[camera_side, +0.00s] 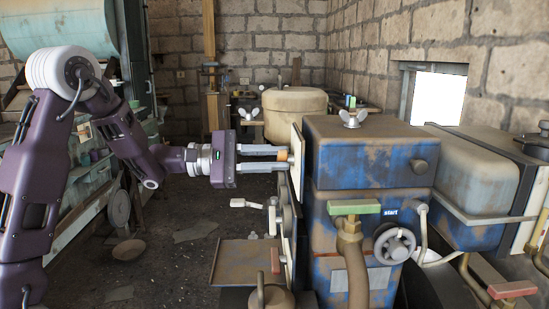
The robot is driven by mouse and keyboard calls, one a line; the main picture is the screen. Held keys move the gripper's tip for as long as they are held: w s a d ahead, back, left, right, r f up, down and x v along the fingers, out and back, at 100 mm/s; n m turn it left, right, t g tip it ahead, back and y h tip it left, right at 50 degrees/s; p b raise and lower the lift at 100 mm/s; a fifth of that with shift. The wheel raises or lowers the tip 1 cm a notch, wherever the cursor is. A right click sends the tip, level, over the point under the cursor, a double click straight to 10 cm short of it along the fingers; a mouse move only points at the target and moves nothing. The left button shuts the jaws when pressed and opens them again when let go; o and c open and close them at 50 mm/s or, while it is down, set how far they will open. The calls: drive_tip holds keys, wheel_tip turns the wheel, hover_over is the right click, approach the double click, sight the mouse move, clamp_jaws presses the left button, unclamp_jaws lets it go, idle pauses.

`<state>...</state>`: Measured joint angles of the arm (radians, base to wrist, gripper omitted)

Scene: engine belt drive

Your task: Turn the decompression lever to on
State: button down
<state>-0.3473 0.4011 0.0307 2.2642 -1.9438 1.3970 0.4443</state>
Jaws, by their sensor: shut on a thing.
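A blue, rust-stained engine (367,160) stands right of centre. My gripper (283,158) reaches in level from the left, with its two pale fingers at the engine's upper left side. It is shut on a small orange-brown piece (283,155) beside a pale plate (296,155). This piece may be the decompression lever's handle, but it is too small and partly covered by the fingers to tell. No on or off marking is readable there.
Below my gripper a white-tipped lever (245,203) sticks out left. A wingnut (352,118) tops the engine. A tan tank (294,115) stands behind. Open floor lies left.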

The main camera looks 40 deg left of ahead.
drive_tip(key=shift+f+m, duration=0.15)
drive_tip(key=shift+m, duration=1.7)
drive_tip(key=shift+f+m, duration=0.1)
drive_tip(key=shift+m, duration=2.05)
drive_tip(key=c, duration=1.3)
unclamp_jaws()
drive_tip(key=v, duration=0.7)
drive_tip(key=shift+s, duration=0.15)
